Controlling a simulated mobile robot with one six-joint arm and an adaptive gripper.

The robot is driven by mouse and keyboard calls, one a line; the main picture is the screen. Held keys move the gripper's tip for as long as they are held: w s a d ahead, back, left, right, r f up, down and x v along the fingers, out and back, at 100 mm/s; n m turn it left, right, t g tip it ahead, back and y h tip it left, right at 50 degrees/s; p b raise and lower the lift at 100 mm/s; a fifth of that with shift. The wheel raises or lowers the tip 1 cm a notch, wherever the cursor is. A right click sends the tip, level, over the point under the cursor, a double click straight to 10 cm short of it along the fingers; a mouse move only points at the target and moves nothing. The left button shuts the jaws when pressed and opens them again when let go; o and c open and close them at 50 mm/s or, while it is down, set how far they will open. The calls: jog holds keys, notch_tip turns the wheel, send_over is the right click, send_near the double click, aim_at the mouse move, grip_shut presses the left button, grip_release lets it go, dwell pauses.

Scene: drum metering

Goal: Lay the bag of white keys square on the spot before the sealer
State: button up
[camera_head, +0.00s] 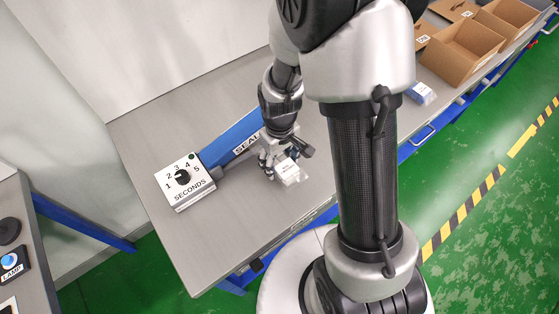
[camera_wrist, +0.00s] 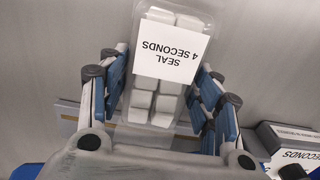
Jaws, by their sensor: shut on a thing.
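The bag of white keys (camera_wrist: 165,100) is clear, with pale blocks inside and a white label reading "SEAL 4 SECONDS", upside down in the wrist view. My gripper (camera_wrist: 161,75) is shut on it, with blue-padded fingers on both sides. In the head view the bag (camera_head: 289,172) sticks out to the right of my gripper (camera_head: 270,163), over the grey bench. I cannot tell whether it touches the bench. The sealer (camera_head: 226,138) is a blue bar marked "SEAL", partly hidden by my arm. The spot before it is not visible.
A white dial box (camera_head: 184,182) marked "SECONDS", numbered 1 to 5, stands at the sealer's left end; it also shows in the wrist view (camera_wrist: 288,150). Cardboard boxes (camera_head: 460,50) stand at the back right. The bench front left (camera_head: 215,240) is clear.

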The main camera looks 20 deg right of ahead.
jog(key=shift+r, duration=0.1)
jog(key=shift+f, duration=0.2)
jog(key=o, duration=1.2)
jog(key=shift+r, duration=0.1)
notch_tip(320, 180, up, 12)
jog(key=p, duration=0.4)
notch_tip(320, 180, up, 12)
jog(key=m+t, duration=0.1)
jog(key=t, duration=0.1)
send_over(280, 160)
jog(key=s, duration=0.5)
jog(key=s+r+m+t, duration=0.1)
jog(key=s+r, duration=0.1)
jog(key=s, duration=0.1)
jog(key=s+r, duration=0.2)
jog(key=s, duration=0.1)
jog(key=s+r+m+t, duration=0.1)
jog(key=s+r, duration=0.1)
jog(key=s, duration=0.2)
jog(key=shift+r+m+t, duration=0.3)
